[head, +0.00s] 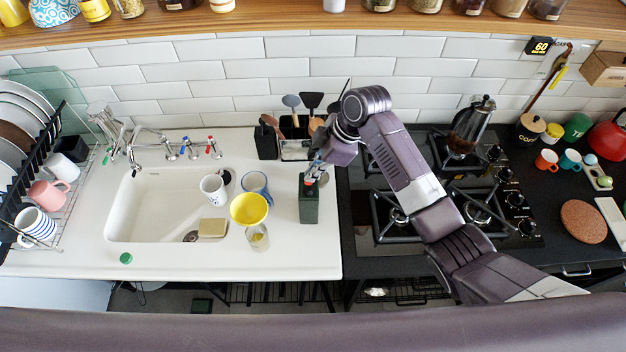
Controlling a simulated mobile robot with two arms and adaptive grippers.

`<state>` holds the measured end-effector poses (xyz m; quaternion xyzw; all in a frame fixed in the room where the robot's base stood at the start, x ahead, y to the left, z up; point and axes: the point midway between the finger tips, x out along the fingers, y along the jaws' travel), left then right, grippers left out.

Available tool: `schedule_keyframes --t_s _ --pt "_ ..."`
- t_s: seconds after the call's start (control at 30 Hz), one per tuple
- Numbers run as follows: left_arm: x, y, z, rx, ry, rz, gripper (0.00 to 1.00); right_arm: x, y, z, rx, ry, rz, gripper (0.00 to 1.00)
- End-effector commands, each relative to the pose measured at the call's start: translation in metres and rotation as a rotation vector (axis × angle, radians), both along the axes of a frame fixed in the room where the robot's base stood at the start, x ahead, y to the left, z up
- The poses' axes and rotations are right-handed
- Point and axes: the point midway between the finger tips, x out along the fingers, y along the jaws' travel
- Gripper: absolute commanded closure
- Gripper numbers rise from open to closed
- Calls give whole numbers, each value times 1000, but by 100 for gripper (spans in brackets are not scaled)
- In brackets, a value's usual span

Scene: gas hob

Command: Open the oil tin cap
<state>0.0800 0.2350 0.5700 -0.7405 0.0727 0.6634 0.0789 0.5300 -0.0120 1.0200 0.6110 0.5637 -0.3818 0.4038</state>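A dark green oil tin (309,207) stands upright on the white counter, right of the sink and close to the hob. A small red cap (308,182) shows at its top. My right gripper (313,176) reaches down from the upper right, with its fingertips at the cap. The fingers are too small and partly hidden to tell whether they are closed on it. My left gripper is not in view.
A utensil holder (295,148) stands behind. A green lid (126,258) lies at the front left of the counter.

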Motion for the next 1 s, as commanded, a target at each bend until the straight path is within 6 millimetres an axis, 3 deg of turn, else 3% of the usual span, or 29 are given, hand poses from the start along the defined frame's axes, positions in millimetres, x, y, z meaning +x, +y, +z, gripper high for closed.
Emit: schedule_keyframes --t_s 0.5,0.8,1.0 --pt "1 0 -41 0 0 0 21 18 0 -6 13 348 0 100" --pt "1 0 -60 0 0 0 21 23 1 -3 19 438 6 100" --pt "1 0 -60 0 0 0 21 23 1 0 20 445 10 100"
